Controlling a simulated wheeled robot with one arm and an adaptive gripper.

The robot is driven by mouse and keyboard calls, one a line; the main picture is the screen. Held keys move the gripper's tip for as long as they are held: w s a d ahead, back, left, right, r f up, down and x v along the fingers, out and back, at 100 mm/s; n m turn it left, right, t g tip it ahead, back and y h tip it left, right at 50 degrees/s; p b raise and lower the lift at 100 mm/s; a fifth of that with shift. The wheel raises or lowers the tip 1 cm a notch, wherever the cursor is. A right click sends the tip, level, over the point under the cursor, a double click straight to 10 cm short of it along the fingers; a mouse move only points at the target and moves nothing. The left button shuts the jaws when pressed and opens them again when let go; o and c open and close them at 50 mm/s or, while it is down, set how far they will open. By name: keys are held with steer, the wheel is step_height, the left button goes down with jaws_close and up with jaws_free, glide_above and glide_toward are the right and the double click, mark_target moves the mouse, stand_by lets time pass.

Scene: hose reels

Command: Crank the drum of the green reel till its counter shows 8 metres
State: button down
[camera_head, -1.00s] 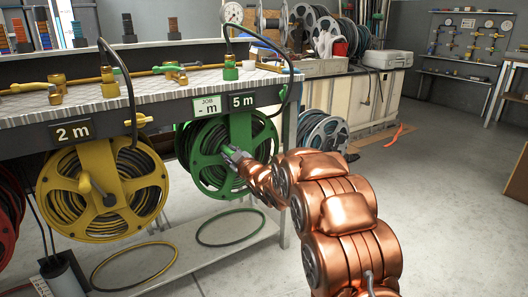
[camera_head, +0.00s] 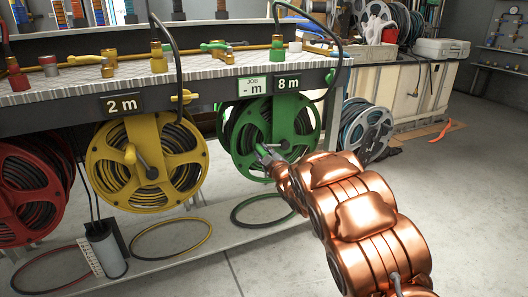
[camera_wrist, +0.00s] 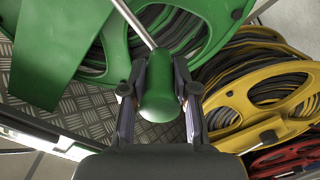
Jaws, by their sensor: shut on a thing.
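The green reel (camera_head: 292,116) hangs under the bench at the right end of the row. Its counter (camera_head: 289,83) reads 8 m, and the green job sign (camera_head: 252,86) beside it reads "JOB - m". In the wrist view my gripper (camera_wrist: 160,105) is shut on the green crank knob (camera_wrist: 159,88), one finger on each side. The metal crank rod (camera_wrist: 133,22) runs up from the knob. The green reel's spokes and rim also show in the wrist view (camera_wrist: 62,50).
A yellow reel (camera_head: 148,163) with a 2 m counter (camera_head: 122,104) hangs to the left, and a red reel (camera_head: 32,190) farther left. Hose loops lie on the lower shelf (camera_head: 224,232). Brass fittings stand on the bench top. Open floor (camera_head: 450,210) lies to the right.

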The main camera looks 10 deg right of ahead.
steer(key=shift+f, duration=0.2)
steer(key=c, duration=0.9)
jaws_free()
steer(key=shift+v, duration=6)
steer(key=shift+r, duration=0.1)
